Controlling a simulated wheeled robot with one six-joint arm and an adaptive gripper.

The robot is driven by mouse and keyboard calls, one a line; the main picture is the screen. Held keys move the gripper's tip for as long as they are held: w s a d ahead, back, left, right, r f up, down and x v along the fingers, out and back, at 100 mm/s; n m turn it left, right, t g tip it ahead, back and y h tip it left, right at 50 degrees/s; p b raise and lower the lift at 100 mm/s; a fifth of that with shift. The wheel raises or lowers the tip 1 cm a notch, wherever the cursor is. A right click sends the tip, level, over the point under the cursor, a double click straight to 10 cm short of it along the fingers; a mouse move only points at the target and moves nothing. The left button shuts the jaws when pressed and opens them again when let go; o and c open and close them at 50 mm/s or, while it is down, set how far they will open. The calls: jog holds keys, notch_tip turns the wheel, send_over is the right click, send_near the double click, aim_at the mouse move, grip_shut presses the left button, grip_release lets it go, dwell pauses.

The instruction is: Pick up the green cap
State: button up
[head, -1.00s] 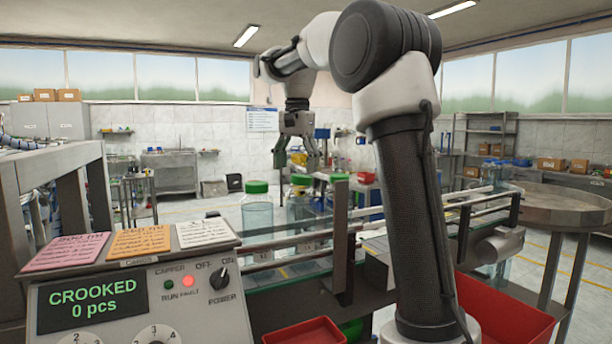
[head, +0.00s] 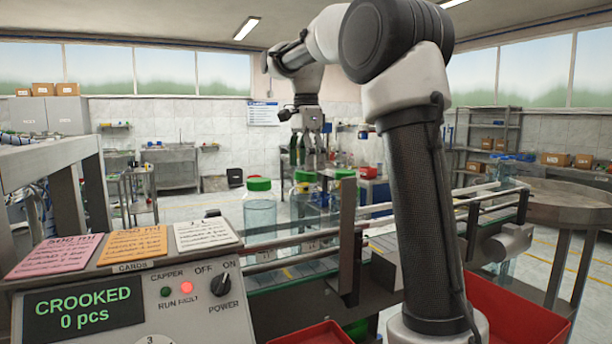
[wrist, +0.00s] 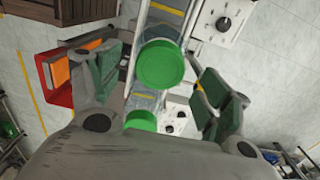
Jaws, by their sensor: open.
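Several bottles with green caps stand in a row on the conveyor. In the head view the left cap (head: 258,184) is in clear sight. A second cap (head: 304,177) is just below my gripper (head: 307,158), and a third (head: 345,173) is partly behind a post. In the wrist view my gripper (wrist: 158,66) is open, with green pads on both fingers. A large green cap (wrist: 160,65) shows between the fingers, apart from both. A smaller-looking cap (wrist: 140,121) is partly hidden by my gripper body.
The conveyor has metal guide rails (head: 290,241) beside the bottles. A control panel (head: 140,290) reading "CROOKED 0 pcs" stands at front left, its red fault light lit. Red bins (head: 515,315) are at the front. A round metal table (head: 565,205) is at right.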

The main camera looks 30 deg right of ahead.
notch_tip(320, 180, down, 2)
jog(key=shift+f, duration=0.25)
jog(key=c, duration=0.8)
notch_tip(320, 180, up, 10)
